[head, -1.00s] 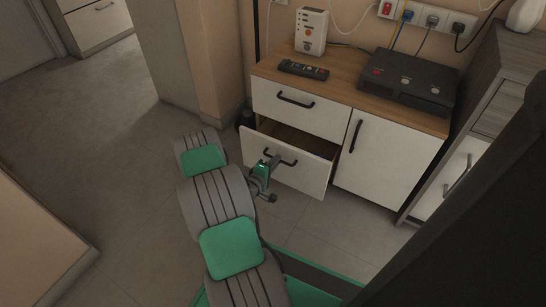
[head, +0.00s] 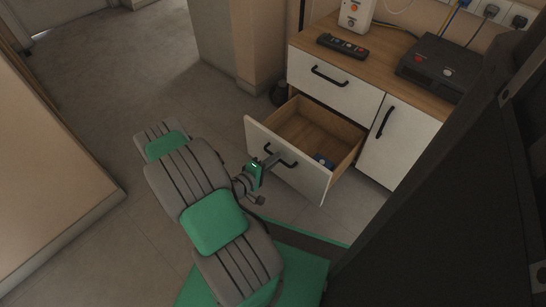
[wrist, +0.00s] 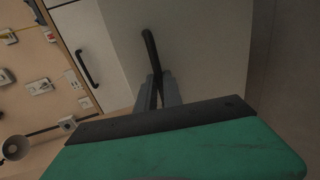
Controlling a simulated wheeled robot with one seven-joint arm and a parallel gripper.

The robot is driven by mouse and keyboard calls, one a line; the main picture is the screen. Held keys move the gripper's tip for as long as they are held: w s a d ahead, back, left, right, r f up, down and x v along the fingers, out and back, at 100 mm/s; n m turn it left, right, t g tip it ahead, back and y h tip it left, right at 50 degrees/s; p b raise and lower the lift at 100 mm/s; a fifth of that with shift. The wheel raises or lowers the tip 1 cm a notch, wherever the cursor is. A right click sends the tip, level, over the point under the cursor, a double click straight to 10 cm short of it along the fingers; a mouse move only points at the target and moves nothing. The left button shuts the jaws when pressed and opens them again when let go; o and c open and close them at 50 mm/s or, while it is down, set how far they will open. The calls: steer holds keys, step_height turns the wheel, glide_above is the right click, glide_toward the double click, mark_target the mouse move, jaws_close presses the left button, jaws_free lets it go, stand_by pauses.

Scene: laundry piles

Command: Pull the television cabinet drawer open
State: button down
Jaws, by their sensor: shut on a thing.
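The television cabinet (head: 330,97) is white-fronted with a wood top. Its lower left drawer (head: 310,179) is pulled well out, and its wooden inside shows with a small blue thing (head: 323,160) near the right end. My gripper (head: 272,161) is at the drawer's front and shut on its black handle (head: 287,160). In the wrist view the fingers (wrist: 157,88) close around one part of the dark handle (wrist: 150,50), against the pale drawer front. The fingertips are partly hidden by the handle.
The upper drawer (head: 345,98) and the right door (head: 396,150) are shut. A remote (head: 342,46), a dark box (head: 436,66) and a white device (head: 357,14) are on the top. Open floor (head: 95,110) lies to the left.

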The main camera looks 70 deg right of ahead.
steer(key=c, duration=1.5)
jaws_free()
steer(key=p+v, duration=0.2)
steer(key=v, duration=0.6)
steer(key=shift+p, duration=0.35)
